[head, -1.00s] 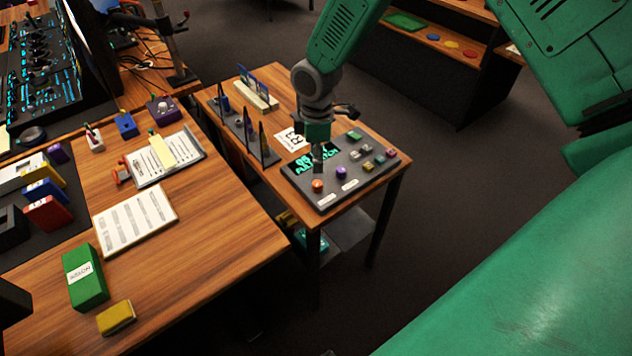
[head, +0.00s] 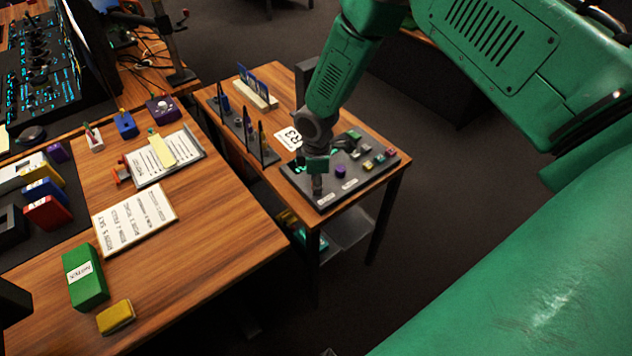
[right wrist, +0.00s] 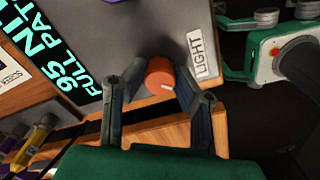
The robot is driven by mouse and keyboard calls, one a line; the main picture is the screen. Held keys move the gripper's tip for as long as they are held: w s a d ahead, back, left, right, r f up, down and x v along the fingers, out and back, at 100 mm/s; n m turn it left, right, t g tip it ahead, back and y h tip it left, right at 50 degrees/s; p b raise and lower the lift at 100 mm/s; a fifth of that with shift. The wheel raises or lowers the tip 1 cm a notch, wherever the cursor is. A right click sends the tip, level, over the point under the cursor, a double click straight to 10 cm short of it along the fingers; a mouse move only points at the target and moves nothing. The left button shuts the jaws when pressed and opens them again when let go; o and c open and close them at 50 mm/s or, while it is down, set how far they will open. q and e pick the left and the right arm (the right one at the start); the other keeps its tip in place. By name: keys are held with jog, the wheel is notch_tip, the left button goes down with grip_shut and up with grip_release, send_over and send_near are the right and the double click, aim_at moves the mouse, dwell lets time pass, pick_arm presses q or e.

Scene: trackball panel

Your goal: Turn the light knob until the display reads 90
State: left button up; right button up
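The light knob (right wrist: 160,77) is orange with a pale pointer mark, beside the white LIGHT label (right wrist: 203,55) in the right wrist view. My right gripper (right wrist: 158,82) points down with its fingers on either side of the knob; they look apart from it. In the head view my right gripper (head: 318,192) is over the front left corner of the dark panel (head: 375,177) and hides the knob. The display (right wrist: 75,65) shows cyan text starting with 95 in the right wrist view, partly cut off.
A purple knob (head: 340,171) and several coloured buttons sit on the same panel, right of my gripper. An R3 card (head: 287,139) and upright holders stand behind it. The larger wooden desk (head: 215,235) is to the left. Dark floor lies right of the small table.

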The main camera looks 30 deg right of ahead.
grip_shut()
jog(key=shift+n, duration=1.2)
jog(key=n, duration=0.2)
jog(key=shift+w+n+b, duration=0.1)
jog(key=shift+n+b, duration=0.2)
jog(key=o, duration=0.8)
grip_release()
